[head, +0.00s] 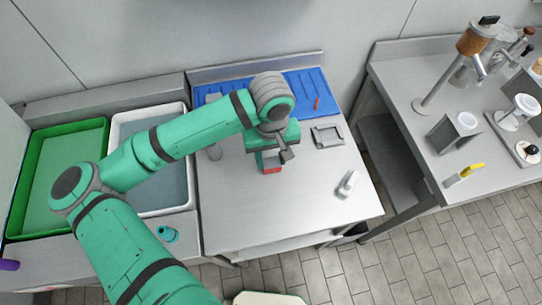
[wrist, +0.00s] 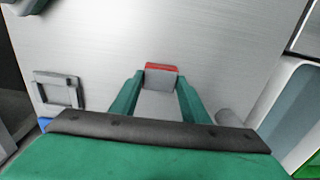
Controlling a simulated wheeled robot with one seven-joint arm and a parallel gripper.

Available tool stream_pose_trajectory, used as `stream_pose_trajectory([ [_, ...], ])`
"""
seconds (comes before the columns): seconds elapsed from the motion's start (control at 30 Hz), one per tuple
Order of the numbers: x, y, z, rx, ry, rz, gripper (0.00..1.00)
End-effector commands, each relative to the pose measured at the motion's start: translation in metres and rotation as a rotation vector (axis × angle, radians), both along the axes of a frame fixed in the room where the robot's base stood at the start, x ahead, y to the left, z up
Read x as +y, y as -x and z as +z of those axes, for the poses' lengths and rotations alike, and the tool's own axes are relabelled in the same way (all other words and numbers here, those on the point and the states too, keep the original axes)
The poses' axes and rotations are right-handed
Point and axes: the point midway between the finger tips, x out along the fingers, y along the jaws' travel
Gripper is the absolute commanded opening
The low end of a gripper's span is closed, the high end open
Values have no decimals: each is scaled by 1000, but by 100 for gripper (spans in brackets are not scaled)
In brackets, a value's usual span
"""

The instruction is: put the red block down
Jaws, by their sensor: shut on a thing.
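The red block (head: 271,170) shows just below my gripper (head: 270,158) in the head view, over the middle of the steel table (head: 310,190). In the wrist view a red strip of the block (wrist: 161,66) shows at the tips of my gripper (wrist: 160,78), with a grey face between the two green fingers. My gripper is shut on the block and points down. Most of the block is hidden by the gripper. I cannot tell whether its underside touches the table.
A blue ribbed mat (head: 300,82) with a small orange item (head: 317,103) lies at the table's back. A grey square frame (head: 327,136) and a white-grey object (head: 347,184) lie to the right. White (head: 150,212) and green (head: 110,130) trays stand left. The table's front is clear.

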Motion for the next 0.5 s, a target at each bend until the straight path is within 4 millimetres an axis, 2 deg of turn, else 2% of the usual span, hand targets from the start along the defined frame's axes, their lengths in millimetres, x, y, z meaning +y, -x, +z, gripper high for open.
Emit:
stream_pose_trajectory([
  [0.37,2,0,-3,0,-1,4,18],
  [0.4,3,0,-4,0,-1,5,46],
  [0.47,3,0,-3,0,0,6,60],
  [0.5,3,0,-3,0,0,7,60],
])
